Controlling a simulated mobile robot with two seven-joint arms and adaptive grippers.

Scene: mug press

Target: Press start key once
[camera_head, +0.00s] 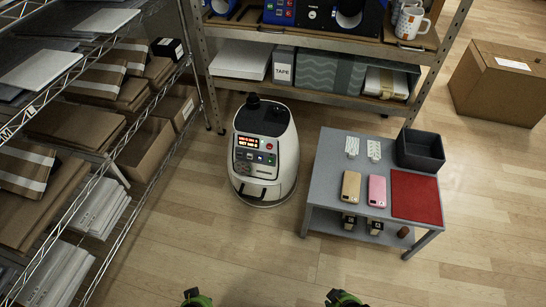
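A blue machine front (280,12) with small controls stands on the upper shelf at the top edge, partly cut off. A second blue-and-black machine (345,14) with a dark round part is to its right. I cannot make out which key is the start key. A patterned white mug (410,22) stands at the right end of that shelf. My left gripper (196,298) and my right gripper (343,298) show only as black and green parts at the bottom edge, far from the machines. Their fingers cannot be made out.
A white rounded unit (283,172) with a lit red display and small keys stands on the floor ahead. A grey table (325,165) with phones, a red mat (416,196) and a dark bin (420,150) is right. Wire racks stand left. The front floor is clear.

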